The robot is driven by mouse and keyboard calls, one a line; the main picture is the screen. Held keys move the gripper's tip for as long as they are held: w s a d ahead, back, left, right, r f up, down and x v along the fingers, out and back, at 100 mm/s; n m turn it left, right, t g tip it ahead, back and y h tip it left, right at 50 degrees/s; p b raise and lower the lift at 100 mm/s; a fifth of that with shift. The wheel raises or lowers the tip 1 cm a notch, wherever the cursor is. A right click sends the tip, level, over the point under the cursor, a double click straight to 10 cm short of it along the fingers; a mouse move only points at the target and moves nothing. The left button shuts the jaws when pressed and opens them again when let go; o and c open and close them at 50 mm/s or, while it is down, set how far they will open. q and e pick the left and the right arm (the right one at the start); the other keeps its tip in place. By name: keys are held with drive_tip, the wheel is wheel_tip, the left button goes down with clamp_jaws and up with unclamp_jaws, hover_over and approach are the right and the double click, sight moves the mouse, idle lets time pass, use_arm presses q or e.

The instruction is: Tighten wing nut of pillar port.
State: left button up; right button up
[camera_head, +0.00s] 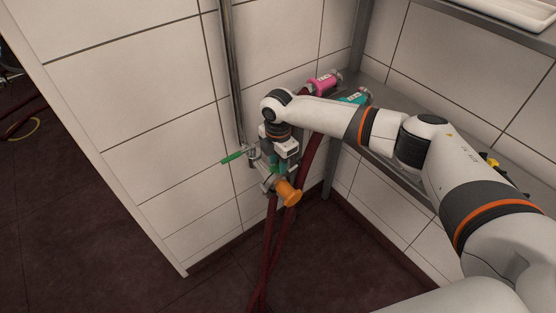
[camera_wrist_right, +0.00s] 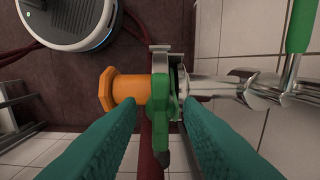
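The pillar port (camera_head: 267,178) is a steel pipe fitting at the foot of the wall pipe, with an orange end piece (camera_head: 288,192) facing out. In the right wrist view, a green part with a steel clamp (camera_wrist_right: 163,85) sits between the orange end piece (camera_wrist_right: 122,89) and the steel port (camera_wrist_right: 220,90). In the head view the right gripper (camera_head: 284,163) is just above the port. My left gripper is out of view.
A green lever handle (camera_head: 233,156) sticks out left of the port. Dark red hoses (camera_head: 272,240) hang below. Pink (camera_head: 323,82) and teal (camera_head: 355,97) fittings lie near the corner by the metal shelf (camera_head: 385,110). A round white device (camera_wrist_right: 68,18) stands on the floor.

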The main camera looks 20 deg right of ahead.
clamp_jaws()
